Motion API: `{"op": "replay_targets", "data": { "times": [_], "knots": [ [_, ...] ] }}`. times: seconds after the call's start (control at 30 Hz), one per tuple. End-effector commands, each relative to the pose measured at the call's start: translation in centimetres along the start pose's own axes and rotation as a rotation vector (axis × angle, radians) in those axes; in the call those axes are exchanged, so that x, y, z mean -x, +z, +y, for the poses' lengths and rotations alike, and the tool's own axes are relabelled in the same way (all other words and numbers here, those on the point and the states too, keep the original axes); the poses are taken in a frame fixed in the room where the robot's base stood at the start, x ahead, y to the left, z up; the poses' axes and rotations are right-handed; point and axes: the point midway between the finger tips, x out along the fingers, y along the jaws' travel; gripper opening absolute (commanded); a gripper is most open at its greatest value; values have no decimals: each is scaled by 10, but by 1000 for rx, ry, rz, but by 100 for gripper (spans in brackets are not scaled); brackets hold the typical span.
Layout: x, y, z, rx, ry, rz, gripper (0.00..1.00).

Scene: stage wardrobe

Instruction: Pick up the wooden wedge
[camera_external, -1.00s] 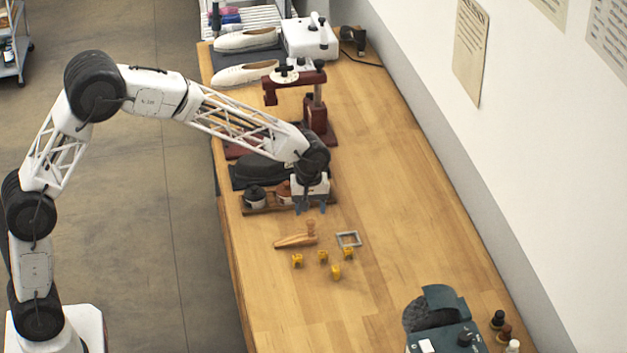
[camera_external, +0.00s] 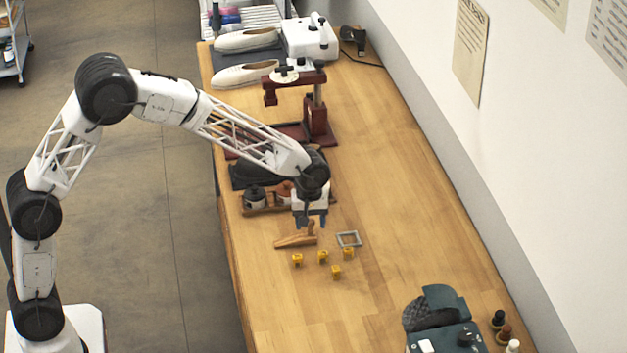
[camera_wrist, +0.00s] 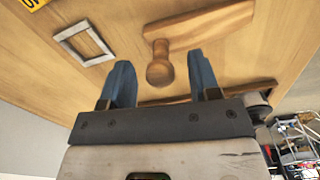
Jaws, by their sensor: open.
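The wooden wedge (camera_external: 291,241) lies on the workbench, a long tapered brown piece with a rounded knob-like part standing at one end. In the wrist view the wedge (camera_wrist: 205,27) lies crosswise beyond the fingertips, and its round knob shows between the two blue fingers. My gripper (camera_external: 310,225) is open and points down just above the knob end. It also shows in the wrist view (camera_wrist: 160,68), with nothing gripped. In the external view the fingers partly cover the knob end.
A grey square frame (camera_external: 349,239) lies just right of the wedge. Several small yellow blocks (camera_external: 336,272) lie in front. The bench's right side (camera_external: 420,220) is clear.

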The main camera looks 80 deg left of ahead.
Motion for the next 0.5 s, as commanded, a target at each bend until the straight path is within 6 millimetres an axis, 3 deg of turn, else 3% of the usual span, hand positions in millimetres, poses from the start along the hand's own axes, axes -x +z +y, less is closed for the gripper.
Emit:
{"op": "replay_targets", "data": {
  "times": [0.2, 0.5],
  "knots": [
    [-21, 0, 0, 0, 0, 0, 56],
    [-25, 0, 0, 0, 0, 0, 56]
  ]
}}
